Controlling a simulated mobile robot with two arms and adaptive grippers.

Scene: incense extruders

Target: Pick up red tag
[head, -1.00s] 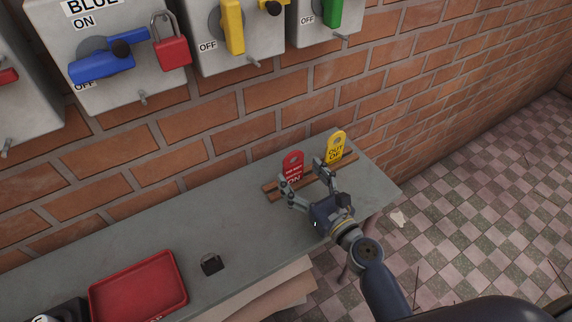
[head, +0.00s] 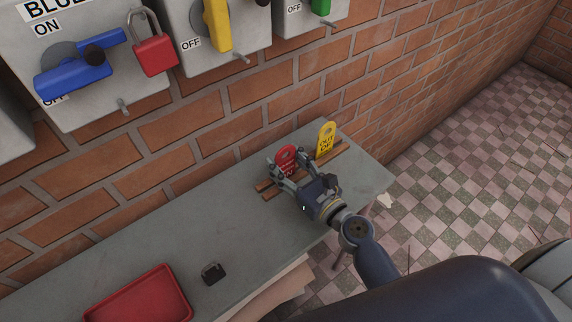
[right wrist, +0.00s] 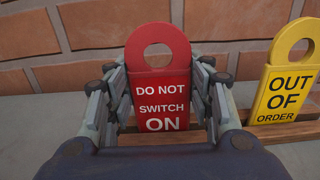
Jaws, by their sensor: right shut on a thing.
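The red tag (head: 286,156) stands upright in a wooden rack (head: 272,191) on the grey table. In the right wrist view the red tag (right wrist: 160,85) faces me and reads "DO NOT SWITCH ON", with a round hole at its top. My right gripper (head: 294,168) is around the tag, with one finger at each side edge; it is shut on it. In the right wrist view the fingers of my right gripper (right wrist: 160,100) flank the tag. My left gripper is not in view.
A yellow "OUT OF ORDER" tag (head: 326,140) stands close to the right in the same rack. A small dark padlock (head: 213,273) and a red tray (head: 140,300) are on the table. A brick wall with switch boxes rises behind. The table's middle is clear.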

